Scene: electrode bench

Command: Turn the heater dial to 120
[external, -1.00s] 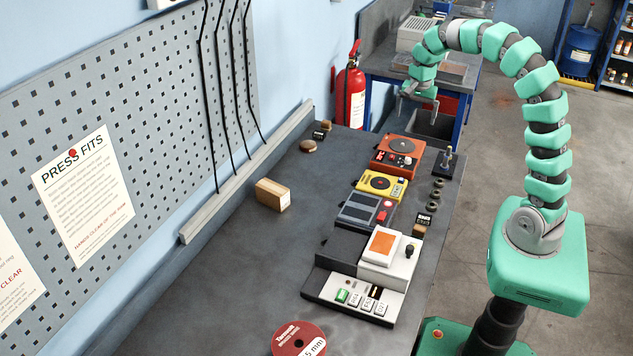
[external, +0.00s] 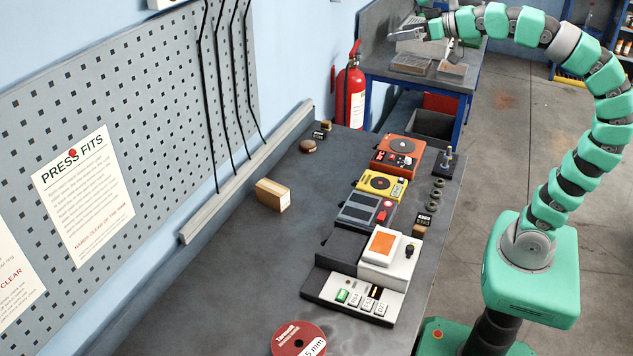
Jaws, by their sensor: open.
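Several small devices stand in a row on the dark bench (external: 240,260). The nearest is a white box (external: 392,262) with an orange top panel and a black knob (external: 410,251). Behind it are a grey-blue box (external: 362,210) with a red button, a yellow box (external: 381,186) and an orange-red box (external: 397,157), the last two with round dark plates. I cannot read dial markings or tell which is labelled heater. My gripper (external: 396,36) is open and looks empty. It is high, far beyond the row, pointing left and apart from all the devices.
A red spool (external: 299,340) lies near the front edge. A wooden block (external: 272,195) sits left of the row. A small dark stand (external: 446,161) and several dark rings are at the right edge. A fire extinguisher (external: 349,87) and a second table (external: 418,76) stand beyond.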

